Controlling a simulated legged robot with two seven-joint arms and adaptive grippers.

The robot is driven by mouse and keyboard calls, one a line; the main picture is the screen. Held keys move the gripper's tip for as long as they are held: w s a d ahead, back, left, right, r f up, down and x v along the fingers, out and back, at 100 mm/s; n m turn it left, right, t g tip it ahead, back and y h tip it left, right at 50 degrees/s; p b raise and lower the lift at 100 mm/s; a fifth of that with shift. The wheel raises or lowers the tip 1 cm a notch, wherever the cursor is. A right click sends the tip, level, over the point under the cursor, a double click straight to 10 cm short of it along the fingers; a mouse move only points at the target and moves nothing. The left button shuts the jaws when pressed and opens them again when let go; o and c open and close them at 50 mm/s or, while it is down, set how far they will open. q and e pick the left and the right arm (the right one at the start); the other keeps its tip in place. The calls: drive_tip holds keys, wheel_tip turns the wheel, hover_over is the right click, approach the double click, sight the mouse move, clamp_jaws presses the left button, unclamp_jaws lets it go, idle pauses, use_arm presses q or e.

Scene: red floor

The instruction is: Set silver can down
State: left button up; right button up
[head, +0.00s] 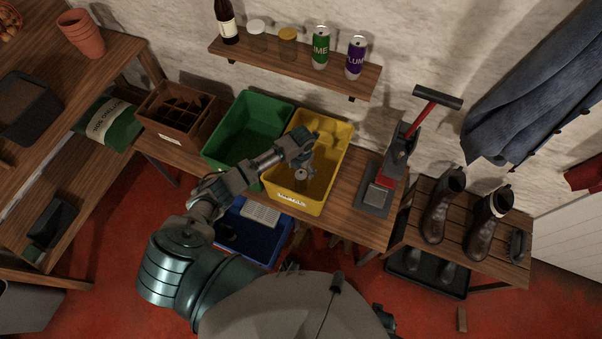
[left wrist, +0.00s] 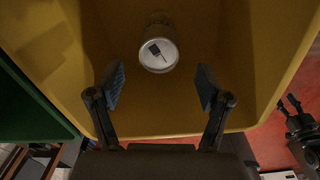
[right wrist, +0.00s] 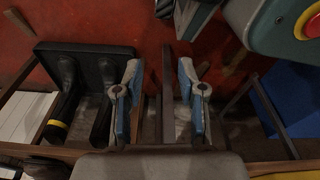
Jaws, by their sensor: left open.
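The silver can (left wrist: 159,50) is in the yellow bin (head: 335,165), with its pale round end facing my left wrist camera. In the head view the can (head: 303,174) shows small inside the bin, close to my left gripper (head: 302,160). In the left wrist view my left gripper (left wrist: 160,88) is open, and the can sits beyond its fingertips, apart from both fingers. My right gripper (right wrist: 160,75) is open and low beside the bench, with a dark upright bar showing between its fingers.
A green bin (head: 248,128) stands left of the yellow bin. A can crusher (head: 390,170) with a red lever stands to its right. A blue bin (head: 245,238) is below. A wall shelf (head: 300,67) holds a bottle, jars and two cans. Boots (head: 443,205) stand on a rack.

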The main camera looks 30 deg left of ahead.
use_arm(q)
wheel_tip(320, 180, up, 7)
drive_tip(key=shift+p, duration=0.4)
use_arm(e)
drive_tip(key=shift+s+d+f, duration=0.2)
drive_tip(key=shift+s+f, duration=0.8)
drive_tip(key=shift+s, duration=0.1)
use_arm(q)
drive_tip(key=shift+f, duration=0.1)
